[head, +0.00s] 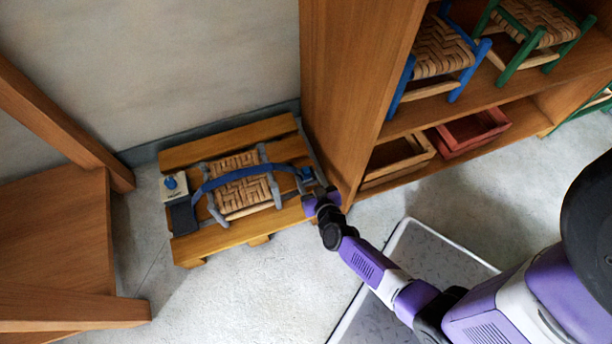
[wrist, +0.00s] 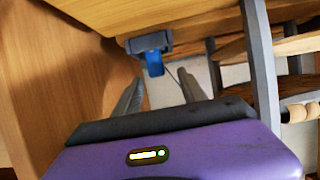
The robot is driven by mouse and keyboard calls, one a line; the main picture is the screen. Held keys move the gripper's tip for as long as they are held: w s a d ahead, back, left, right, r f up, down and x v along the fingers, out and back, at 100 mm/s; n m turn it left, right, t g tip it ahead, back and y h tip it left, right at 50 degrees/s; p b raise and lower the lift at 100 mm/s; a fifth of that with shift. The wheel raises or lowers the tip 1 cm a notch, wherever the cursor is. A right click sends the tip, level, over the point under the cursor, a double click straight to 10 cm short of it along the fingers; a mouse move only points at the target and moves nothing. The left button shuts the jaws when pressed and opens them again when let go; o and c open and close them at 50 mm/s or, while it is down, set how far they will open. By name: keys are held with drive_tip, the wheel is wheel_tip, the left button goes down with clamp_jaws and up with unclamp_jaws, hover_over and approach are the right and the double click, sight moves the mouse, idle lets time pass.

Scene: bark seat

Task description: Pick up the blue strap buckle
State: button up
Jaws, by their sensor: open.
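A blue strap (head: 236,176) runs over a small woven-seat stool (head: 238,196) lying on a wooden pallet. At the strap's right end is the blue buckle (head: 306,174), close to my gripper (head: 318,196). In the wrist view the blue buckle (wrist: 154,64) sits at a grey bracket (wrist: 150,42) on a wooden edge. My gripper (wrist: 160,88) is open, with its two grey fingers either side of and just short of the buckle in that picture. I cannot tell whether either finger touches it. My arm hides part of the pallet's right end.
The pallet (head: 222,236) stands against the wall. A wooden shelf unit (head: 345,90) stands close to my gripper, holding stools and two trays. A white box with a blue knob (head: 172,183) is at the pallet's left end. Grey stool bars (wrist: 262,75) stand right in the wrist view.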

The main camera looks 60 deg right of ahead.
sight(308, 174)
drive_tip(key=b+x, duration=0.3)
drive_tip(key=x, duration=0.2)
drive_tip(key=shift+s+d+f, duration=0.1)
drive_tip(key=shift+d+f, duration=0.1)
drive_tip(key=shift+r, duration=0.1)
clamp_jaws()
